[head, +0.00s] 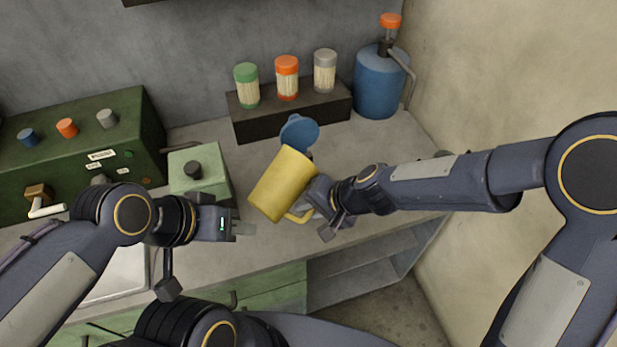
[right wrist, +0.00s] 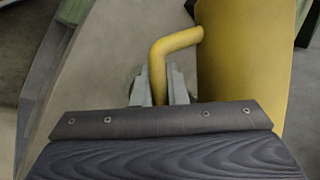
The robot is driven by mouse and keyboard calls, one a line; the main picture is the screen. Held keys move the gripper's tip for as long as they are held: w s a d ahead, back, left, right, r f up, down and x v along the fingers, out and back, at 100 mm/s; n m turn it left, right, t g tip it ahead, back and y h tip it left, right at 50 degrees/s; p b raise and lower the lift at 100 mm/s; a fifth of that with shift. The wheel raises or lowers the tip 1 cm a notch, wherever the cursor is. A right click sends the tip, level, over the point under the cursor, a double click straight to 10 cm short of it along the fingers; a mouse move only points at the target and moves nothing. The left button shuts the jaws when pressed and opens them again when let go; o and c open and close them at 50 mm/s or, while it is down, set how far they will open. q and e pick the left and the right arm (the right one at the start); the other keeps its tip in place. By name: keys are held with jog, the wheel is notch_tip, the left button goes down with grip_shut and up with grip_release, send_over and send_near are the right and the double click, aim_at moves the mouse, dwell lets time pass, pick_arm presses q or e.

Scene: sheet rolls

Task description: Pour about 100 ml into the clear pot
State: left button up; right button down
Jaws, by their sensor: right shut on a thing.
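A yellow jug (head: 281,184) hangs above the middle of the worktop in the head view and looks tilted. I cannot see its opening or any liquid. My right gripper (head: 311,207) is shut on the jug's yellow handle; the right wrist view shows the handle (right wrist: 176,42) between the two fingers (right wrist: 158,90) and the jug's side (right wrist: 240,70) at the right. I cannot make out the clear pot; the jug may hide it. My left gripper (head: 243,229) is left of the jug, apart from it, over the worktop's front part; its finger gap is unclear.
A blue round thing (head: 300,131) shows just behind the jug. A dark shelf block (head: 290,118) bears green-, orange- and grey-lidded jars. A blue canister (head: 380,85) stands back right. A pale green box (head: 200,172) and a green cabinet (head: 80,135) stand left.

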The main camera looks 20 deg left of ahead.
jog(key=shift+s+a+f+g+y+b, duration=0.1)
jog(key=shift+s+f+g+y+b, duration=0.1)
jog(key=shift+g+y+b, duration=0.25)
dwell(0.6)
jog(key=shift+s+a+r+m+g+y, duration=0.1)
jog(key=shift+s+r+m+g+y, duration=0.05)
jog(key=shift+r+m+g+y, duration=0.3)
dwell(1.8)
jog(key=shift+w+d+f+n+t+h+p, duration=0.15)
jog(key=shift+n+t+h+p, duration=0.15)
jog(key=shift+t+h, duration=0.2)
jog(key=shift+w+d+f+n+t+h+p, duration=0.15)
jog(key=shift+n+t+h, duration=0.1)
jog(key=shift+t+h, duration=0.2)
jog(key=shift+s+a, duration=0.1)
jog(key=shift+s, duration=0.05)
